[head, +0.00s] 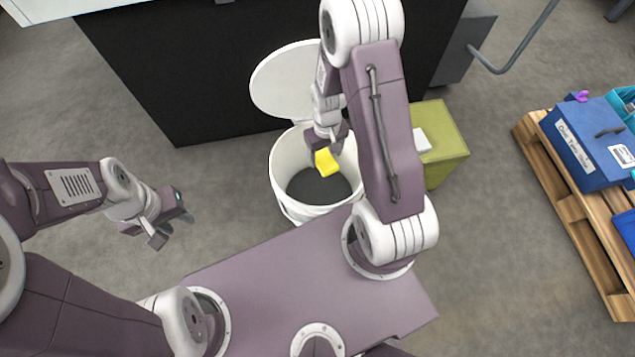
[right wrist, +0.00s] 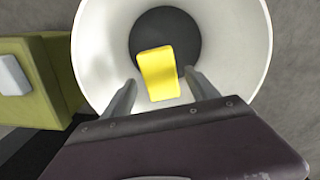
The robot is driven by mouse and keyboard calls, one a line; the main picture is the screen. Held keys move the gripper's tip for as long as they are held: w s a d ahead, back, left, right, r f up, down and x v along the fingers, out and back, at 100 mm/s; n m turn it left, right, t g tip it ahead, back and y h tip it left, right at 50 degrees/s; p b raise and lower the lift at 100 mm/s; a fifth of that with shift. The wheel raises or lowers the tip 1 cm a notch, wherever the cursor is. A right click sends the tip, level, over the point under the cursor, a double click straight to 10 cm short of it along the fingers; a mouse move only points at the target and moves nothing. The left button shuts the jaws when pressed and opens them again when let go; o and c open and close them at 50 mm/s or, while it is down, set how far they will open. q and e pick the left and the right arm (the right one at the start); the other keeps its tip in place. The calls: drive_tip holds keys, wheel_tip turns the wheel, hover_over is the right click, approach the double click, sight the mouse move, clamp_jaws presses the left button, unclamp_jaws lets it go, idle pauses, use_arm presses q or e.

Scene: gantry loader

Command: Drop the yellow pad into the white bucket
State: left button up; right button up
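The yellow pad (head: 326,162) is tilted in the mouth of the white bucket (head: 284,160), above its dark bottom. In the right wrist view, the pad (right wrist: 158,72) lies just off the fingertips, with small gaps at its sides; the bucket (right wrist: 235,50) surrounds it. My right gripper (head: 327,148) is over the bucket mouth; in its wrist view the gripper (right wrist: 160,78) has its fingers apart and not closed on the pad. My left gripper (head: 172,229) is open and empty above the floor, left of the bucket.
The bucket's round white lid (head: 285,85) stands raised behind it. A yellow-green box (head: 445,150) with a white item (head: 421,141) on it stands to the right. A wooden pallet (head: 565,205) with blue cases (head: 590,145) is at far right. A black cabinet (head: 190,80) stands behind.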

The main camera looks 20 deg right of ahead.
wheel_tip(320, 180, up, 9)
drive_tip(key=p, duration=0.6)
idle(0.5)
